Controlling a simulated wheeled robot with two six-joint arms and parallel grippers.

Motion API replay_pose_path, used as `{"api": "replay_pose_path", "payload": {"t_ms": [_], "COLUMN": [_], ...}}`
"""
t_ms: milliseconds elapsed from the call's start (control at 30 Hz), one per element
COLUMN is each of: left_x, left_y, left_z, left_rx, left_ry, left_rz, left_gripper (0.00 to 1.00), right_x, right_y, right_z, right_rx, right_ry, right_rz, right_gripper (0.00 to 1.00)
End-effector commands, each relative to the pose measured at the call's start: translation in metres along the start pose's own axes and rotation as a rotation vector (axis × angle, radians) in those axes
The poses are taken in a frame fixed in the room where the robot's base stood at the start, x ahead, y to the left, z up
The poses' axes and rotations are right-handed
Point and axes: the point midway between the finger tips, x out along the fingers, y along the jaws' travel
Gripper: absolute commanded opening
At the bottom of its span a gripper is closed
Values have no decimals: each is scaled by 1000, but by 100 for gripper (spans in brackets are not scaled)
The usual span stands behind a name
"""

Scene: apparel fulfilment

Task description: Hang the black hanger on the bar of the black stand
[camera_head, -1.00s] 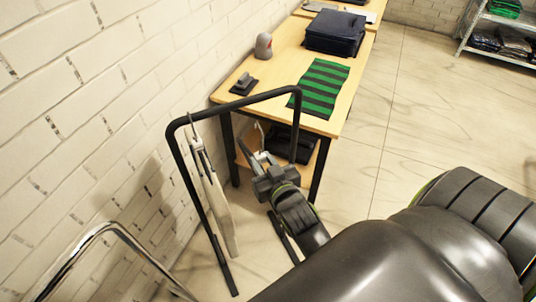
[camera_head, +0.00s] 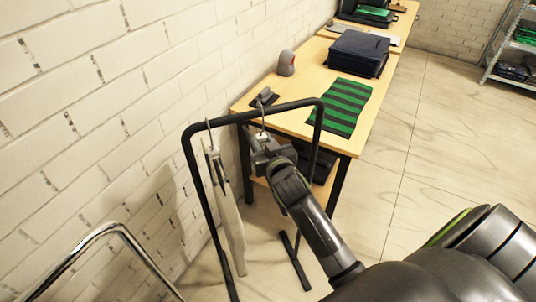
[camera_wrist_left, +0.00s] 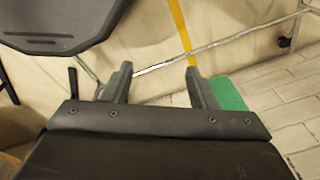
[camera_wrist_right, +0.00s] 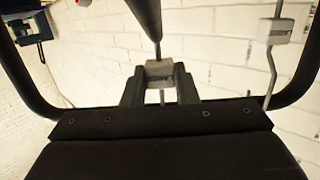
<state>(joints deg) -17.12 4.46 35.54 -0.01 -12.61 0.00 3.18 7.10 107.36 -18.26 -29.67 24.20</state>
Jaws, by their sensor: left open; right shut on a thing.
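The black stand's bar (camera_head: 285,106) runs across the middle of the head view; it also shows in the right wrist view (camera_wrist_right: 148,14). My right gripper (camera_head: 262,146) is just below the bar, shut on the hanger's grey neck block (camera_wrist_right: 160,70). The hanger's thin metal hook (camera_head: 262,120) rises to the bar; I cannot tell whether it rests on it. The hanger's body is hidden by my gripper and arm. My left gripper (camera_wrist_left: 158,84) is open and empty in the left wrist view, outside the head view.
A hanger with a pale garment (camera_head: 229,215) hangs on the bar's left part, near the white brick wall. The wooden table (camera_head: 305,84) stands behind the stand, with a striped green cloth (camera_head: 340,105) and a dark folded garment (camera_head: 357,55). A chrome rail (camera_head: 85,250) is at lower left.

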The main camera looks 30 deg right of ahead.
Motion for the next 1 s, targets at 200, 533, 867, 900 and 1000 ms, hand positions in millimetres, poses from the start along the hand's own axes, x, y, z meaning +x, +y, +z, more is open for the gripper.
{"api": "replay_pose_path", "payload": {"t_ms": [200,533,867,900,1000], "left_x": [15,33,33,33,33], "left_y": [1,1,1,1,1], "left_z": [3,5,6,6,6], "left_rx": [0,1,1,1,1], "left_ry": [-2,-3,-3,-3,-3], "left_rz": [-1,-2,-2,-2,-2], "left_gripper": [53,53,53,53,53], "right_x": [27,31,31,31,31], "right_y": [0,0,0,0,0], "right_z": [-1,22,23,23,23], "right_rx": [-1,1,1,1,1], "right_ry": [2,0,1,0,0], "right_rz": [-1,0,0,0,0], "right_gripper": [4,4,4,4,38]}}
